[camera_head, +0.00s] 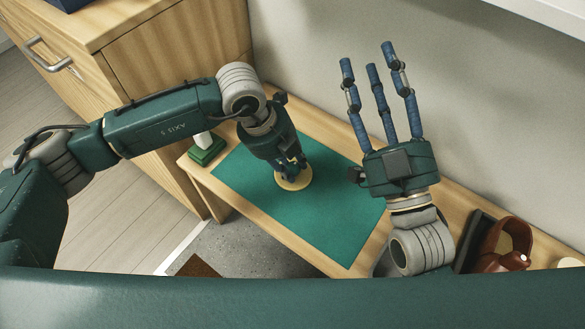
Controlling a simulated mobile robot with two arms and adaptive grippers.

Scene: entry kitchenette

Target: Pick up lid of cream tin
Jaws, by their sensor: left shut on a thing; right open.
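A round cream tin with its lid (294,181) shows as a pale disc on the green mat, near the mat's middle. My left gripper (291,168) points down over it, with its blue fingers shut on the lid. The fingers and palm hide much of the top, and I cannot tell whether the lid is apart from the tin below. My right gripper (378,75) is open and empty, its three blue fingers spread and pointing up, to the right of the mat and in front of the wall.
The green mat (250,190) lies on a narrow wooden bench (310,140) against a grey wall. A green-based object with a white top (205,148) stands at the left end. A dark reddish-brown item (505,243) lies at the right. A wooden cabinet (170,55) stands at the left. The mat's front is clear.

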